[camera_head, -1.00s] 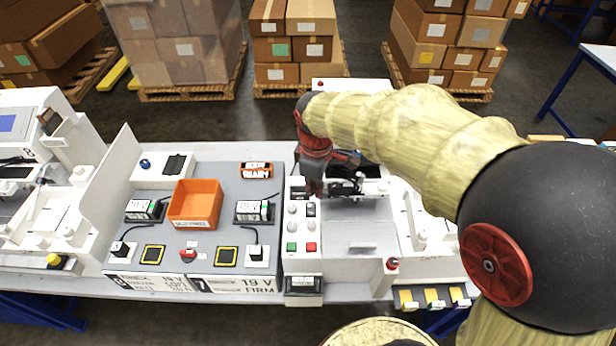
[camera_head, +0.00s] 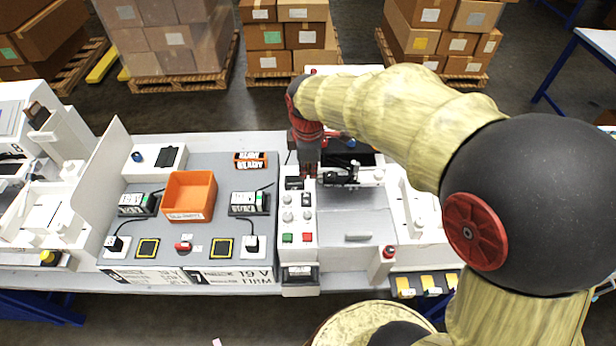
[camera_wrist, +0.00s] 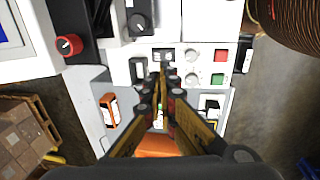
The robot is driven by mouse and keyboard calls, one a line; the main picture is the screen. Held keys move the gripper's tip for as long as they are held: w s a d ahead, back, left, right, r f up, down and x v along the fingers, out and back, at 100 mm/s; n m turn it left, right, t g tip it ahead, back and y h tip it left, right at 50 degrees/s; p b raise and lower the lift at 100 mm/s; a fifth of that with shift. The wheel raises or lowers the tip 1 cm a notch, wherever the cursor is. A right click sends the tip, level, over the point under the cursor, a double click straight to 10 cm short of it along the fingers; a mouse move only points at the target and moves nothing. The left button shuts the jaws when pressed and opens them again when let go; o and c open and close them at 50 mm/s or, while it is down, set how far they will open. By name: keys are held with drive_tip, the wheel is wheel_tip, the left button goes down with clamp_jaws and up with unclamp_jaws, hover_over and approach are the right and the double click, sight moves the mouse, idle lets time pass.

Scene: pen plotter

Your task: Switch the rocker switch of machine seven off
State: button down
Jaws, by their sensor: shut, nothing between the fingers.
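The control panel of the white machine (camera_head: 297,254) carries knobs, a green and a red button, and a small black rocker switch (camera_head: 306,199). The rocker switch also shows in the wrist view (camera_wrist: 163,54), just past my fingertips. Which way it is tipped is too small to tell. My gripper (camera_head: 308,174) is shut and empty, pointing down over the far end of the panel. In the wrist view its tips (camera_wrist: 160,68) overlap the panel close to the switch; contact cannot be told. A label with a 7 (camera_head: 233,276) is on the grey board's front, left of the panel.
An orange bin (camera_head: 188,196), black adapters (camera_head: 247,203) and cables stand on the grey board to the left. The plotter's carriage (camera_head: 342,176) is right of my gripper. A red-topped post (camera_head: 382,262) stands at the front right. My arm covers the right side.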

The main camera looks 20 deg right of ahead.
sight(308, 202)
drive_tip(key=f, duration=0.4)
drive_tip(key=w+f+b, duration=0.1)
drive_tip(key=f, duration=0.3)
drive_tip(key=w+f, duration=0.1)
drive_tip(key=f, duration=0.3)
drive_tip(key=shift+d+f+b, duration=0.1)
drive_tip(key=shift+d+b, duration=0.2)
drive_tip(key=shift+b, duration=0.1)
drive_tip(key=shift+p, duration=0.4)
drive_tip(key=shift+g+p, duration=0.3)
drive_tip(key=shift+p, duration=0.05)
drive_tip(key=shift+w+d+f+g+p, duration=0.1)
drive_tip(key=shift+w+f+g+p, duration=0.1)
drive_tip(key=shift+f+g+p, duration=0.1)
drive_tip(key=shift+s, duration=0.25)
drive_tip(key=shift+s+a, duration=0.3)
drive_tip(key=shift+s, duration=0.4)
